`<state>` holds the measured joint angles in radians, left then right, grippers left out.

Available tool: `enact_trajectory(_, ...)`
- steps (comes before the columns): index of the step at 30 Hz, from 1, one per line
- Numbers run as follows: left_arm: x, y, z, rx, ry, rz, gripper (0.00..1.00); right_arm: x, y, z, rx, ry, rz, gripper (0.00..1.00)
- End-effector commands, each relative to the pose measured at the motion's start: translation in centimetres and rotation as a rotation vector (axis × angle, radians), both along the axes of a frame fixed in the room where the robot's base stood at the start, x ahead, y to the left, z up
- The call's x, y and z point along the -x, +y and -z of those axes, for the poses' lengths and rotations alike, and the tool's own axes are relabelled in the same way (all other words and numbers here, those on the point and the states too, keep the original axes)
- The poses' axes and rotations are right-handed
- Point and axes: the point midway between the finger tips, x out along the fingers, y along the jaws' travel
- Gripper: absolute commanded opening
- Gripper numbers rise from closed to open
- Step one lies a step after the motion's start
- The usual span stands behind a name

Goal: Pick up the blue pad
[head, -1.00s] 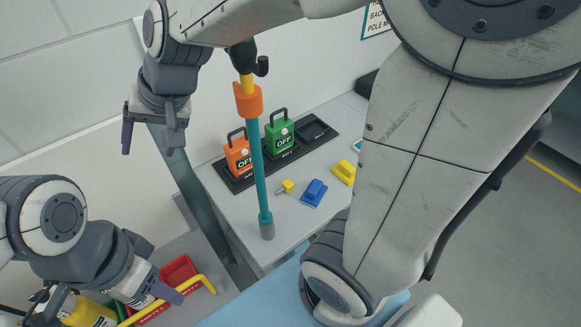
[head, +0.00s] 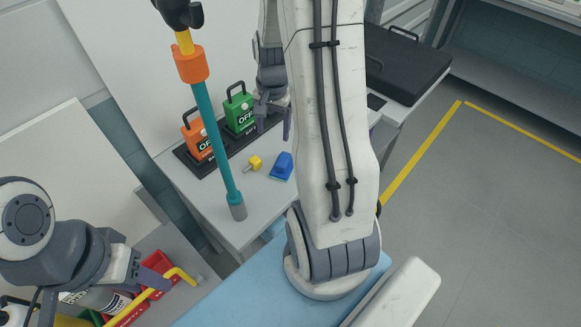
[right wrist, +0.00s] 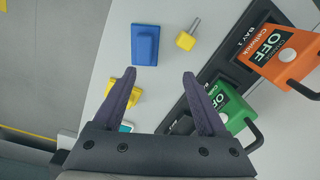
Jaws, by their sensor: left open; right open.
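The blue pad (head: 282,166) lies on the light grey bench top, in front of the black tray. It also shows in the right wrist view (right wrist: 145,44), beyond my fingertips and left of centre, with a raised grip on top. My right gripper (head: 273,117) hangs above the bench behind the blue pad. In the right wrist view its fingers (right wrist: 160,75) are spread and empty, apart from the pad. My left gripper (head: 162,277) is at the lower left, away from the bench, over the red bin; its jaws are partly hidden.
A yellow pin piece (head: 254,163) lies just left of the pad. The black tray (right wrist: 192,88) holds an orange OFF block (head: 197,137) and a green OFF block (head: 239,111). A teal pole (head: 217,150) stands at the bench's left. A yellow block (right wrist: 121,96) lies near my right fingers.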

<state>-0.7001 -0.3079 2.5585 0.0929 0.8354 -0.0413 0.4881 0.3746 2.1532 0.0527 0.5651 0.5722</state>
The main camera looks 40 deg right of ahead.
Motion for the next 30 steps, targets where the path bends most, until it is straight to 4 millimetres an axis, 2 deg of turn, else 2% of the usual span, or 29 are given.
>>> enact_trajectory(1,0.0,0.1,0.4,0.000,0.002,-0.023,0.47,1.1,-0.4,1.2,-0.001,0.033,0.001,0.75)
enact_trajectory(5,0.0,0.1,0.2,0.000,0.004,-0.048,0.47,2.0,-0.8,2.7,0.000,0.064,-0.003,0.75)
enact_trajectory(12,0.0,0.1,-0.2,0.000,0.004,-0.046,0.47,2.0,-0.7,6.1,-0.001,0.062,-0.005,0.75)
enact_trajectory(19,0.0,0.1,-0.6,0.000,0.004,-0.045,0.47,1.9,-0.8,7.7,0.000,0.060,-0.005,0.75)
enact_trajectory(27,0.0,0.1,-1.6,0.000,0.004,-0.045,0.47,1.9,-1.0,11.3,0.000,0.060,-0.005,0.75)
enact_trajectory(30,0.0,0.1,-1.7,0.000,0.004,-0.045,0.47,1.8,-1.0,11.9,0.001,0.059,-0.004,0.75)
